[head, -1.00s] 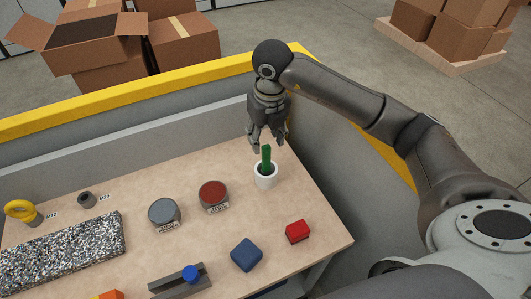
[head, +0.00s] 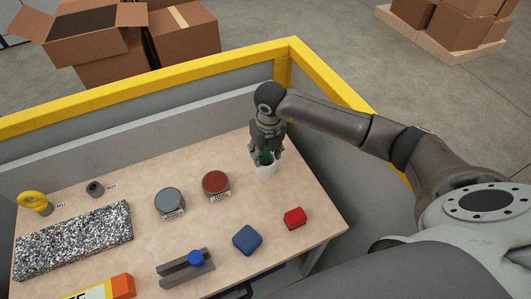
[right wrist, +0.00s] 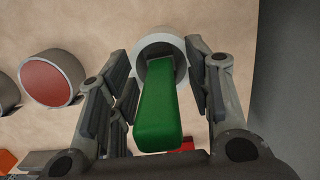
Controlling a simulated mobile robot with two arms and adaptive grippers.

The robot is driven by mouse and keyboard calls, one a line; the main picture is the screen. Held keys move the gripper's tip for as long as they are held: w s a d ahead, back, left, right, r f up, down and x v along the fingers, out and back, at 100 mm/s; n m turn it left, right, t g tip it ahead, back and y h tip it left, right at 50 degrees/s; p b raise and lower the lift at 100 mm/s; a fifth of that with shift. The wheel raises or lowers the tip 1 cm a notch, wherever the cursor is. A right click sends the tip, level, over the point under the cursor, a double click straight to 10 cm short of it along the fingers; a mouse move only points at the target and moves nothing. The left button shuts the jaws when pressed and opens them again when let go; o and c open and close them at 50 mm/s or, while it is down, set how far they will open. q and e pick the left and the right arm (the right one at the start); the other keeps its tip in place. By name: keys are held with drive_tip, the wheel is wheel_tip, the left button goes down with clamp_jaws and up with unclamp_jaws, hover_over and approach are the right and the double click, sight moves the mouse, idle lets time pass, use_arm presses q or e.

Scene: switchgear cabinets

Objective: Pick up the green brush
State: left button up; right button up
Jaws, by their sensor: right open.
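The green brush (right wrist: 160,115) stands in a white cup (head: 264,171) at the back right of the table. In the right wrist view its green handle points toward the camera, and the cup's rim (right wrist: 146,44) shows behind it. My right gripper (head: 265,156) is over the cup from above. Its fingers (right wrist: 160,95) are open on both sides of the handle, with a visible gap on each side. In the head view the fingers hide most of the brush (head: 267,155). My left gripper is not in view.
A red-topped round container (head: 215,182) and a grey-topped one (head: 169,201) stand left of the cup. A red block (head: 295,218) and a blue block (head: 247,240) lie in front. A grey wall with a yellow rim (head: 150,80) runs behind the table.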

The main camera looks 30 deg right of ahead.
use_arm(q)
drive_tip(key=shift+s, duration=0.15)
use_arm(e)
drive_tip(key=shift+c, duration=0.4)
drive_tip(key=c, duration=0.9)
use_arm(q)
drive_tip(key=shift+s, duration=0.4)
use_arm(e)
drive_tip(key=shift+c, duration=0.2)
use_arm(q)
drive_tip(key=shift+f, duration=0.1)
use_arm(e)
drive_tip(key=shift+r, duration=0.1)
wheel_tip(320, 180, up, 9)
drive_tip(key=b, duration=0.3)
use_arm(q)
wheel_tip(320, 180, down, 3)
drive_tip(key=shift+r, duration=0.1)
use_arm(e)
drive_tip(key=shift+r, duration=0.45)
